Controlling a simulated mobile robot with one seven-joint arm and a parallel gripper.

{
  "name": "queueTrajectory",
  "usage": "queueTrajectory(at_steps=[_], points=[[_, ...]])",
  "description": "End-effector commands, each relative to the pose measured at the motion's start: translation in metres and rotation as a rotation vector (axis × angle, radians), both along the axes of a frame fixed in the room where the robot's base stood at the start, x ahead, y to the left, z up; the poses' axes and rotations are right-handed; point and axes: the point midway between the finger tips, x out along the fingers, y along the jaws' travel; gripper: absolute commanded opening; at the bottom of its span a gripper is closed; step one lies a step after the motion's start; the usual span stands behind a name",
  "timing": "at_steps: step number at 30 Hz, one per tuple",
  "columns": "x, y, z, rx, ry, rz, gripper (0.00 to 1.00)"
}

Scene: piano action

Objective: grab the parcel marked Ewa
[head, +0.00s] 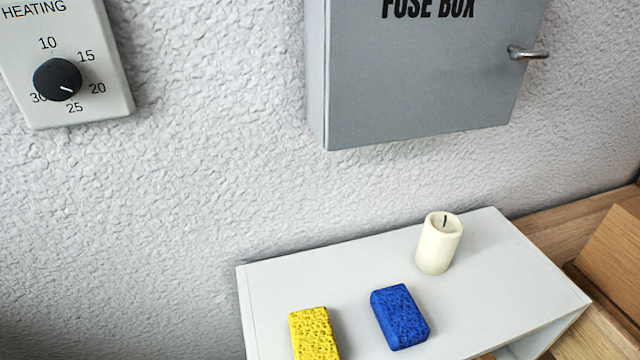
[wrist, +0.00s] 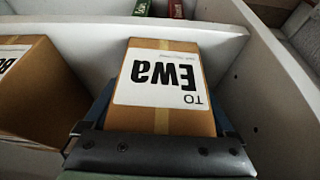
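The parcel marked Ewa (wrist: 160,112) is a brown cardboard box with tan tape and a white label reading "TO Ewa", upside down in the wrist view. My gripper (wrist: 165,115) is around it, with a dark blue finger along its left side and another along its right. The dark palm bar crosses in front of its near end. I see no clear gap between fingers and box, but cannot tell whether they press on it. Neither the parcel nor my gripper shows in the head view.
Another labelled parcel (wrist: 35,90) stands to the left. White walls (wrist: 270,75) enclose the space; small red and green things lie beyond. In the head view, a candle (head: 438,243), a blue sponge (head: 400,317) and a yellow sponge (head: 314,334) sit on a white top, below a fuse box (head: 420,85).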

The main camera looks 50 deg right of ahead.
Motion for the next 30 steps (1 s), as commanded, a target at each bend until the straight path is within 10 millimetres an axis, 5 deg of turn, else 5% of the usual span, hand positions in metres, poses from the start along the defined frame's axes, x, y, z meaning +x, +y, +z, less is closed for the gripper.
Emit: queueTrajectory(at_steps=[9,22,30], points=[[0.001,-0.001,0.001,-0.002,-0.003,0.0,0.1],[-0.006,0.004,0.01,-0.002,-0.003,0.0,0.1],[-0.04,0.027,0.034,-0.001,-0.001,0.0,0.1]])
